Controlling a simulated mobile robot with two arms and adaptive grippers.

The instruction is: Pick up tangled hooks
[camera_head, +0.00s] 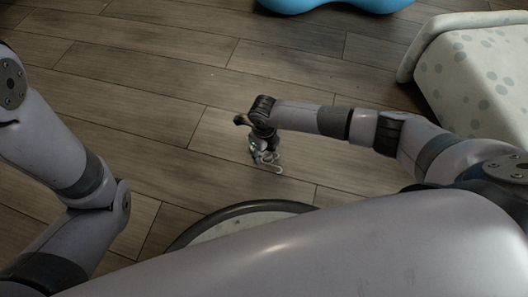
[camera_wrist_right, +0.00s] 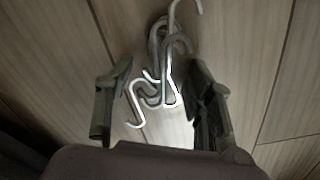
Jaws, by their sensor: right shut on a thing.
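The tangled hooks are a small clump of pale, curved metal hooks (camera_head: 267,160), seen below my right gripper in the head view. In the right wrist view the tangled hooks (camera_wrist_right: 163,80) lie between the two dark fingers, with one hook reaching up beyond them and one hanging toward the lower left. My right gripper (camera_head: 262,148) points down over the wooden floor and is shut on the hooks; its fingers also show in the right wrist view (camera_wrist_right: 160,95). I cannot tell whether the hooks touch the floor. My left gripper is out of view; only my left arm shows.
The wooden plank floor (camera_head: 150,75) is clear around the hooks. A pale spotted cushion or ottoman (camera_head: 480,75) stands at the upper right. A blue rounded object (camera_head: 335,3) is at the top edge. My own base shows at the bottom.

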